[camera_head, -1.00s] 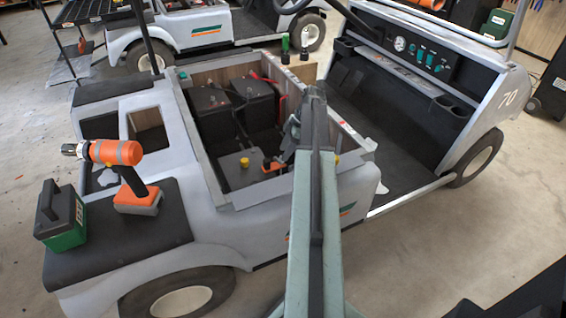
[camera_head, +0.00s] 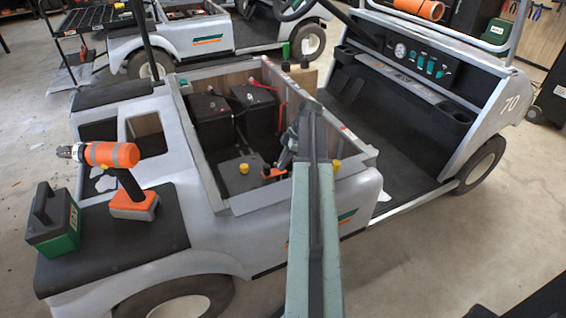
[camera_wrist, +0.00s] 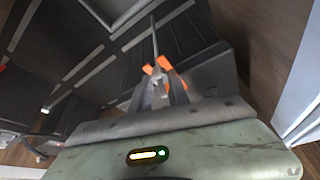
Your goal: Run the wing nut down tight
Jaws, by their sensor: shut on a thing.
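My gripper (camera_wrist: 160,66) is shut, with its orange fingertips close together around a thin metal rod (camera_wrist: 154,38) in the wrist view. A small pale metal piece between the fingers looks like the wing nut (camera_wrist: 160,88), though it is blurred and partly covered by them. In the head view my gripper (camera_head: 275,172) is low in the cart's open battery bay, in front of the black batteries (camera_head: 255,110). The nut cannot be made out there, and my arm covers part of the bay. Whether the nut touches what lies under it cannot be told.
Light bay walls (camera_head: 190,145) surround my gripper. An orange drill (camera_head: 128,180) and a green-black box (camera_head: 55,222) stand on the cart's rear deck. Open floor (camera_head: 440,250) lies at right.

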